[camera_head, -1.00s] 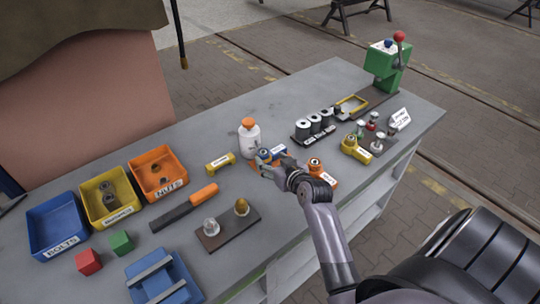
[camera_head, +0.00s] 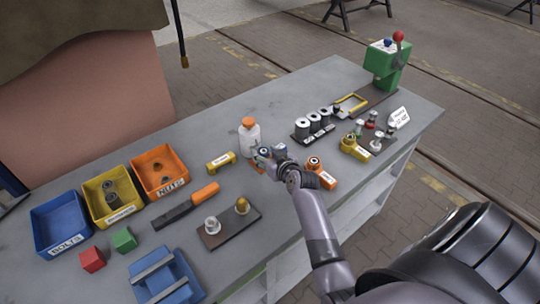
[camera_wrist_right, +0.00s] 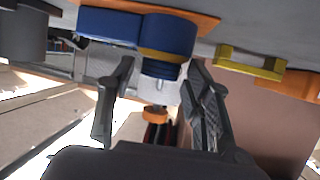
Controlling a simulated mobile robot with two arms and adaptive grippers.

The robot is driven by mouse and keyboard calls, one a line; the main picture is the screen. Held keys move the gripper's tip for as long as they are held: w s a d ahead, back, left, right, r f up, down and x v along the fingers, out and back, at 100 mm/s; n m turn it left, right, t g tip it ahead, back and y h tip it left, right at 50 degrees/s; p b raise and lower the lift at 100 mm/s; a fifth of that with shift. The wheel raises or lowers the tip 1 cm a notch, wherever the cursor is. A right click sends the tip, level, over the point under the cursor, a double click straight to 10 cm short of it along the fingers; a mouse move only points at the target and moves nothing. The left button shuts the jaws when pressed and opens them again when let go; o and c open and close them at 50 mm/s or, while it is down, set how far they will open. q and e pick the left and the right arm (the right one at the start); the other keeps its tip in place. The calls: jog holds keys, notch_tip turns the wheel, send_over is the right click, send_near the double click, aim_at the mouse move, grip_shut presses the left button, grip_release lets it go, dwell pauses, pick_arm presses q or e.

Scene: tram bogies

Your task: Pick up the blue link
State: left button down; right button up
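The two dark fingers of my right gripper (camera_wrist_right: 160,68) are apart, one on each side of that ribbed part. I cannot tell whether they touch it. My left gripper is not in view.
A white bottle with an orange cap (camera_head: 249,137) stands close left of the gripper. Blue, yellow and orange bins (camera_head: 160,172) are at the left.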

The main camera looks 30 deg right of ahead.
grip_shut()
dwell(0.3)
jog(key=shift+d+r, duration=0.1)
